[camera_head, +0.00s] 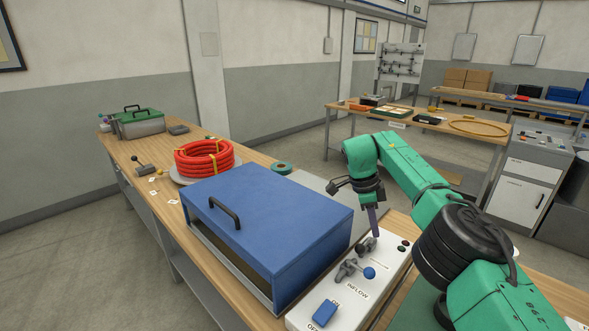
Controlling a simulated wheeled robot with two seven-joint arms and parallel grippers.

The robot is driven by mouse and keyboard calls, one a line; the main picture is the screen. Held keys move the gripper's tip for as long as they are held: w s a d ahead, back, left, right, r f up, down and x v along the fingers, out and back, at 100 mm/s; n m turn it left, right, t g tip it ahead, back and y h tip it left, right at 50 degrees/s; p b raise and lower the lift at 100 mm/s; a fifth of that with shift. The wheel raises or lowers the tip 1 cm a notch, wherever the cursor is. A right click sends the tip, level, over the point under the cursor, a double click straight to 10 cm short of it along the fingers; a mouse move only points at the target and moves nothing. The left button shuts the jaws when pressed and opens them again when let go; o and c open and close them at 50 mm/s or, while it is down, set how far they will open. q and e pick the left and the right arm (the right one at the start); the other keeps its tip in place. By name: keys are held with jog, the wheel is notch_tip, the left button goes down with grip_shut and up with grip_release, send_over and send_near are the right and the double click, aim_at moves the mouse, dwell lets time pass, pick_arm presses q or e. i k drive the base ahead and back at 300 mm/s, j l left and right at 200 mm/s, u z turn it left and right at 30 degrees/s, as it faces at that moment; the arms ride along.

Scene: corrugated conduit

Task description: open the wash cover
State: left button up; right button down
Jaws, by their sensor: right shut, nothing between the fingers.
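The wash cover (270,210) is a large blue box-shaped lid on the wooden bench. A dark gap shows below that face, above a grey lower frame; the inside is too dark to make out. My right gripper (374,224) points down over the white control panel, to the right of the cover and apart from its handle. Its fingers are shut and empty, close to a grey lever on the panel. My left gripper is out of view.
The white control panel (305,316) carries grey levers, a blue ball knob (369,273), a blue rocker switch (325,312) and the label INFLOW. A coil of red corrugated conduit (204,158) lies behind the cover. A hammer (143,166) and a green-lidded box (140,122) are farther back.

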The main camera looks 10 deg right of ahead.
aim_at(289, 233)
jog(key=k+j, duration=0.7)
jog(key=k, duration=0.2)
